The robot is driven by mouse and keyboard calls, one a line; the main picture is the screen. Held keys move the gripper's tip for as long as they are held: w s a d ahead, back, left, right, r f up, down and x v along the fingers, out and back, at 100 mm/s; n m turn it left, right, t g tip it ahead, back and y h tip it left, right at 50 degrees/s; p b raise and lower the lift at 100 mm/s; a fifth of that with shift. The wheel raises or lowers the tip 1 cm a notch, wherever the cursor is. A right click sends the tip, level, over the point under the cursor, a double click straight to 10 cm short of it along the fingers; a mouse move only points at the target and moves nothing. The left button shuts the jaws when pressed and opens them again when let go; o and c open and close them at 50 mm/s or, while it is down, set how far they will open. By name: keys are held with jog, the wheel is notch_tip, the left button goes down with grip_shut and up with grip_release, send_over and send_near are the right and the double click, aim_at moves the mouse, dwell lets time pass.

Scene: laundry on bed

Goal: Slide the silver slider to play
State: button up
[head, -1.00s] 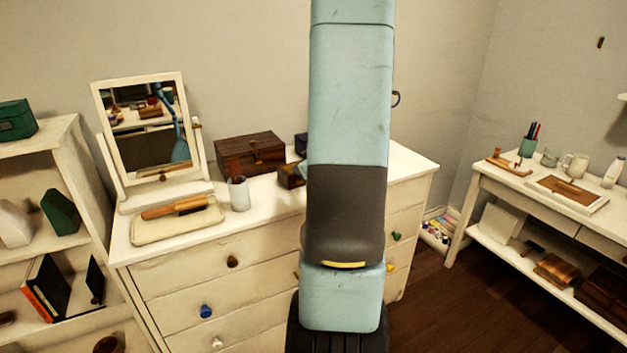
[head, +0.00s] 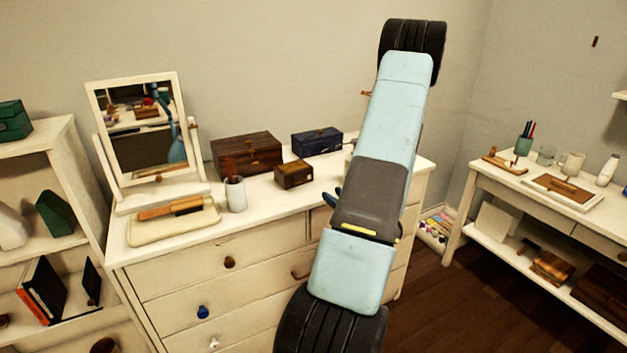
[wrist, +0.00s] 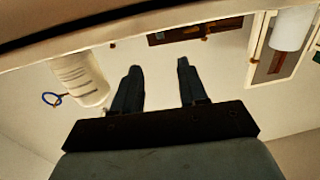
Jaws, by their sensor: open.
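I cannot make out a silver slider in either view. Boxes stand on the white dresser (head: 270,215) in the head view: a large dark brown box (head: 247,153), a dark blue box (head: 317,141) and a small brown box (head: 293,175). None shows a clear silver part. My gripper (wrist: 159,66) shows in the wrist view, with two dark fingers apart and nothing between them. In the head view my arm hides most of it; a dark blue tip shows beside the arm above the dresser's front edge.
A tilting mirror (head: 140,130), a tray with a brush (head: 172,232) and a white cup (head: 235,194) stand on the dresser's left. A white ribbed cylinder (wrist: 78,78) is left of my fingers in the wrist view. A side table (head: 490,180) stands right; shelves stand left.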

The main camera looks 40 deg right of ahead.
aim_at(309, 176)
jog(key=w, duration=0.4)
jog(key=w+d, duration=0.1)
jog(key=w, duration=0.7)
jog(key=shift+w+d, duration=0.25)
jog(key=shift+d, duration=0.15)
grip_shut()
